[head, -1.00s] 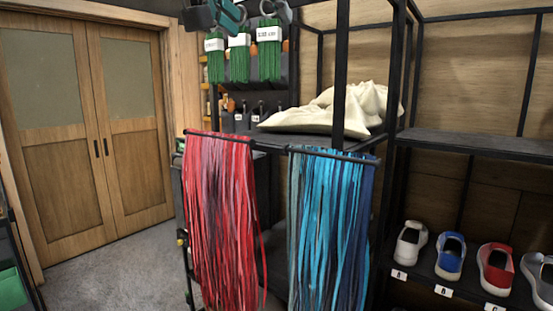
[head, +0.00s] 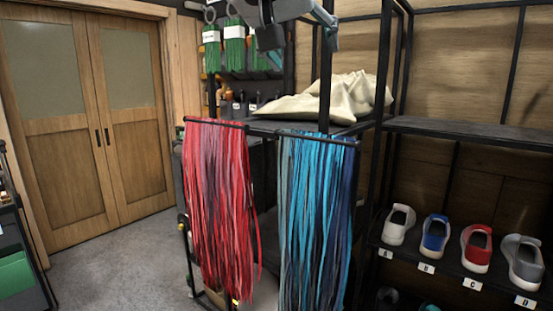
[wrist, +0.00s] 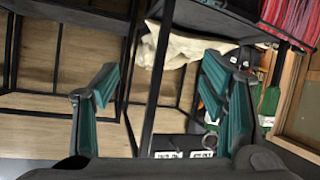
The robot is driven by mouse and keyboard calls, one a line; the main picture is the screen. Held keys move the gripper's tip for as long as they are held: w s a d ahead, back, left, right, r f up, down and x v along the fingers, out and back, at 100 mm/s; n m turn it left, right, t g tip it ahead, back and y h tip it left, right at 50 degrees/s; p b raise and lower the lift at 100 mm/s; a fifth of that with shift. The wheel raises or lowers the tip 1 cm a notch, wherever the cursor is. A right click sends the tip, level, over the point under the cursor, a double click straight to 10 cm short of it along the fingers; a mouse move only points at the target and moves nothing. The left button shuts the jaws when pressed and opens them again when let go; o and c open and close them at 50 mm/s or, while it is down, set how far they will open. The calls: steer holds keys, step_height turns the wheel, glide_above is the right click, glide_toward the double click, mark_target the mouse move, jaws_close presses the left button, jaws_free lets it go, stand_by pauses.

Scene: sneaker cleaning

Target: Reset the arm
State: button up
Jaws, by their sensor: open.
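My gripper (wrist: 160,72) shows in the wrist view with its two teal-padded fingers spread wide apart and nothing between them. In the head view, part of my gripper (head: 298,14) shows at the top edge, in front of the shelf frame and above the cream cloth bags. The rest of my arm is out of the picture there. The cream bags (wrist: 182,48) also show in the wrist view, beyond the fingers. That view looks turned upside down.
Red laces (head: 220,200) and blue laces (head: 315,220) hang from rails in front. Green lace bundles (head: 234,50) hang behind. Several shoes stand on a labelled shelf (head: 450,268) at right. Double doors (head: 95,130) and open floor (head: 110,270) are at left.

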steer(key=s+d+f+n+g, duration=0.1)
steer(key=s+d+f+g, duration=0.15)
steer(key=d+f, duration=0.55)
steer(key=s+d+f+g+y, duration=0.1)
steer(key=s+d+f+y, duration=0.1)
steer(key=s+f, duration=0.7)
steer(key=s+d+f+n+g+y, duration=0.1)
steer(key=s+d+f+g+y, duration=0.1)
steer(key=s+d+f, duration=0.3)
steer(key=s+f+y, duration=0.1)
steer(key=s+f, duration=0.3)
steer(key=f, duration=0.5)
steer(key=shift+d+f+n, duration=0.15)
steer(key=shift+d+n, duration=0.05)
steer(key=shift+n, duration=0.1)
steer(key=shift+g, duration=0.25)
